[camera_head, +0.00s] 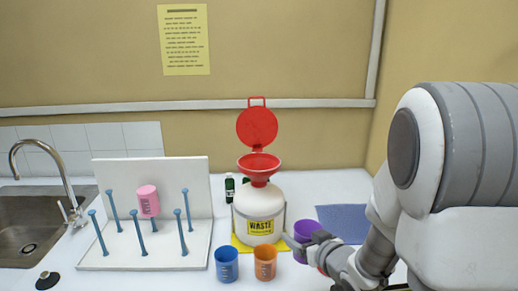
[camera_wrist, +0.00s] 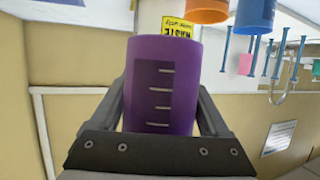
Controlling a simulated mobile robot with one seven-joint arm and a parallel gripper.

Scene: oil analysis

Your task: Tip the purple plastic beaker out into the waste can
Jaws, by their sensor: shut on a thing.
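The purple plastic beaker (camera_wrist: 161,88) is between the fingers of my gripper (camera_wrist: 160,110), which is shut on it. In the head view the purple beaker (camera_head: 306,231) shows at the tip of my gripper (camera_head: 318,246), to the right of the waste can. The waste can (camera_head: 259,213) is a white jug labelled WASTE, with a red funnel (camera_head: 259,165) on top. The funnel's red lid (camera_head: 257,128) stands open behind it. The wrist view is upside down and shows the yellow waste label (camera_wrist: 178,27) beyond the beaker. The beaker's contents are hidden.
A blue beaker (camera_head: 227,264) and an orange beaker (camera_head: 265,262) stand in front of the can. A white drying rack (camera_head: 120,256) with blue pegs holds a pink beaker (camera_head: 148,201). Small dark bottles (camera_head: 230,188) stand behind. A blue mat (camera_head: 343,222) lies right; a sink (camera_head: 30,220) is left.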

